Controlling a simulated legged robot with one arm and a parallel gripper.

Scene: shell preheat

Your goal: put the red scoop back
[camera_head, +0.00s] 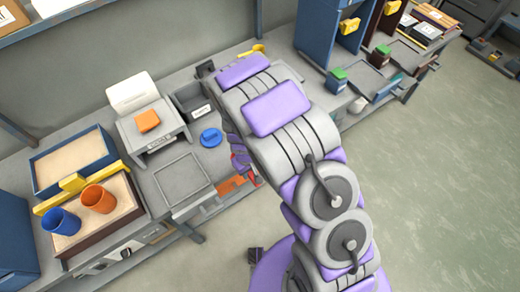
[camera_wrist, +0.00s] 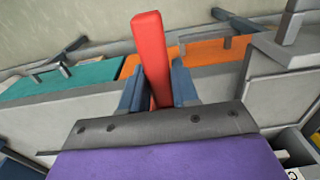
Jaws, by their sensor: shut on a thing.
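The red scoop (camera_wrist: 152,50) shows in the wrist view as a long red bar, taken to be its handle, standing up between my gripper's blue-grey fingers (camera_wrist: 156,85). My gripper is shut on it. The scoop's lower part is hidden behind the gripper body. In the head view my arm covers most of the gripper. A small red piece (camera_head: 257,180) shows beside the arm near the bench's front edge; I cannot tell whether it is the scoop.
In the wrist view an orange panel (camera_wrist: 200,50) and a teal panel (camera_wrist: 85,76) lie beyond the fingers. In the head view the bench holds a blue round lid (camera_head: 210,138), a grey bin (camera_head: 188,101), an orange block (camera_head: 148,121) and sand trays. Open floor (camera_head: 440,190) lies right.

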